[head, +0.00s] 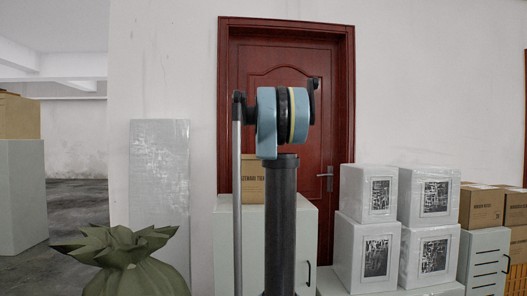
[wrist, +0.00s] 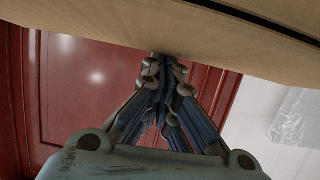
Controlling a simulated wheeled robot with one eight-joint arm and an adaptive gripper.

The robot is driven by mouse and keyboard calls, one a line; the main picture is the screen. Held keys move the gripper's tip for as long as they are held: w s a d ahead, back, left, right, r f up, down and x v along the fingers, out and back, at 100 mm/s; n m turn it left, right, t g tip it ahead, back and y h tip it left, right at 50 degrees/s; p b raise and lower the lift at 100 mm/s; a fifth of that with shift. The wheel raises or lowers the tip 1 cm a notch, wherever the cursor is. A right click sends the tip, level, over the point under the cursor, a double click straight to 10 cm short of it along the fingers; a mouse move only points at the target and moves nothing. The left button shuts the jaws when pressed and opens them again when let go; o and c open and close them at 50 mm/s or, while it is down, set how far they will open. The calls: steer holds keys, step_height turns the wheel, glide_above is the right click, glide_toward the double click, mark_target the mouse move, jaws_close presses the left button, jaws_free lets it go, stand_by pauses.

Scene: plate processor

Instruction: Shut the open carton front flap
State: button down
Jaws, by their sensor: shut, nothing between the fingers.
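In the wrist view a tan carton surface (wrist: 130,22) fills the top, with a dark slit running along its upper right. I cannot tell whether this surface is the front flap or a carton wall. My gripper (wrist: 160,60) is shut and empty, its fingertips at the lower edge of that surface. Whether they touch it is unclear. In the head view a brown carton (head: 252,190) stands on a grey cabinet before the red door, mostly hidden behind my arm; no open flap shows there. My gripper does not show in the head view.
The red door (head: 333,130) stands behind. White wrapped boxes (head: 367,193) are stacked to the right, with more brown cartons (head: 481,206) beyond. A green sack (head: 135,265) is at the lower left. A pale wrapped panel (head: 160,170) leans on the wall.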

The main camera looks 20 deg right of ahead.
steer(key=shift+w+f, duration=0.15)
steer(key=shift+f, duration=0.3)
stand_by(0.4)
